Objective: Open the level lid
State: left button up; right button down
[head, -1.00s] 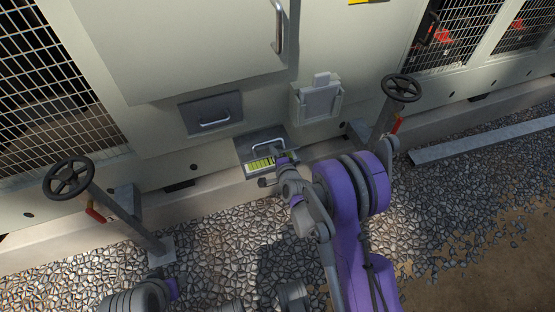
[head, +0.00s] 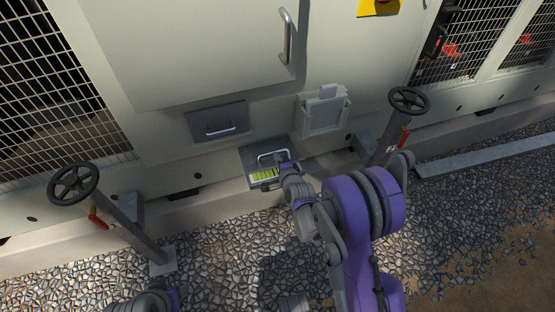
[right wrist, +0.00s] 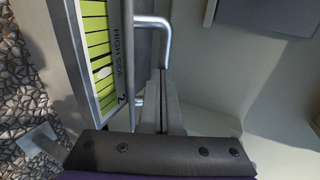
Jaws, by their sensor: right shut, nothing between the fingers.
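The level lid (head: 250,153) is a dark grey plate with a silver U-shaped handle (head: 266,154), low on the chiller wall in the head view. A green-yellow level label (head: 264,174) shows along its front edge. In the right wrist view the label (right wrist: 100,45) reads "HIGH SIDE 2", beside the silver handle (right wrist: 155,21). My right gripper (head: 284,160) is at the right end of the handle. Its fingers (right wrist: 162,85) are shut with nothing between them, close to the handle's bent end; I cannot tell whether they touch it. My left gripper is not visible; only part of that arm shows at bottom left.
Above the lid are a grey panel with a small handle (head: 218,122) and a pale holder box (head: 322,109). Valve handwheels stand at left (head: 73,183) and right (head: 409,101). A metal beam (head: 480,151) lies on the gravel at right. Gravel (head: 215,240) covers the ground in front.

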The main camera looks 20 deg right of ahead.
jog(key=shift+w+r+g, duration=0.2)
jog(key=shift+g, duration=0.2)
jog(key=shift+w, duration=0.1)
jog(key=shift+w+r+g, duration=0.3)
jog(key=shift+w+g, duration=0.05)
jog(key=shift+g, duration=0.15)
jog(key=shift+w+r+g+p, duration=0.3)
jog(key=shift+w+g, duration=0.2)
jog(key=shift+g, duration=0.1)
jog(key=shift+w+r+g+p, duration=0.3)
jog(key=shift+w+g, duration=0.2)
jog(key=shift+g, duration=0.1)
jog(key=shift+w+r+g, duration=0.1)
jog(key=shift+w+g, duration=0.6)
jog(key=shift+g, duration=0.2)
jog(key=shift+w+a+g+p, duration=0.15)
jog(key=shift+w+g+p, duration=0.25)
jog(key=shift+w+g, duration=0.7)
jog(key=shift+w, duration=0.3)
